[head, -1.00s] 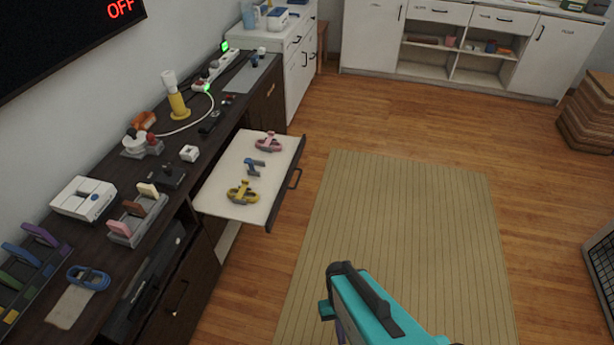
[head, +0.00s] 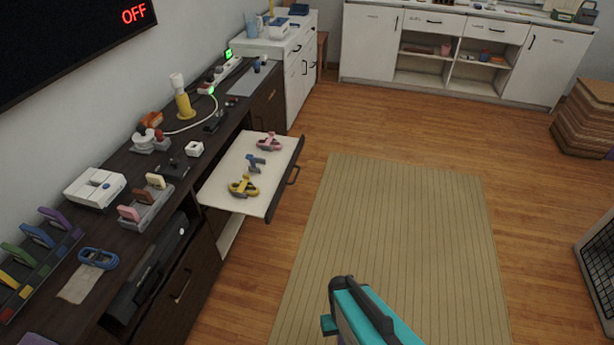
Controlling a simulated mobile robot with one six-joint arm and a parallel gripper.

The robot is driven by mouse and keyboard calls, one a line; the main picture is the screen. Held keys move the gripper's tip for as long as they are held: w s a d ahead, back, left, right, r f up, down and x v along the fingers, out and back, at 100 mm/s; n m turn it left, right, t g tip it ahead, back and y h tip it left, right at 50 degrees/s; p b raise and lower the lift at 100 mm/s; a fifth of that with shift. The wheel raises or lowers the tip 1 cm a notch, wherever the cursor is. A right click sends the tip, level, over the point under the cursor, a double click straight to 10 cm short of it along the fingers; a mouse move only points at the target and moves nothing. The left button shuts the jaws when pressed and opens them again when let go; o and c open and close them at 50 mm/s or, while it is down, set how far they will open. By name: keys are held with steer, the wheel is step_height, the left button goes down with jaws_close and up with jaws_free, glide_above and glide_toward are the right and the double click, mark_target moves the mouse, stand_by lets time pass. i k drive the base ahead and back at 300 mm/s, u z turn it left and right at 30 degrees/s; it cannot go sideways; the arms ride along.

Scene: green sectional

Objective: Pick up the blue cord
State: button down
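A blue looped object (head: 98,258), which looks like a coiled cord, lies on the near left part of the dark desk (head: 120,215). It rests at the top end of a small beige cloth or card (head: 80,287). A smaller blue-grey item (head: 256,163) lies in the open drawer (head: 225,180), between a pink item (head: 269,142) and a yellow one (head: 243,187); I cannot tell what it is. A teal and black part of my arm shows at the bottom centre, over the rug and well right of the desk.
The pulled-out drawer juts from the desk over the floor. A colourful rack (head: 40,258) and a grey holder (head: 146,207) flank the blue loop. A yellow lamp-like object (head: 184,105) stands farther back. The rug (head: 400,240) and wooden floor are clear.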

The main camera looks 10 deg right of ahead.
mark_target(96, 261)
steer(key=k, duration=0.55)
steer(key=u, duration=0.3)
steer(key=i, duration=0.95)
steer(key=u, duration=0.85)
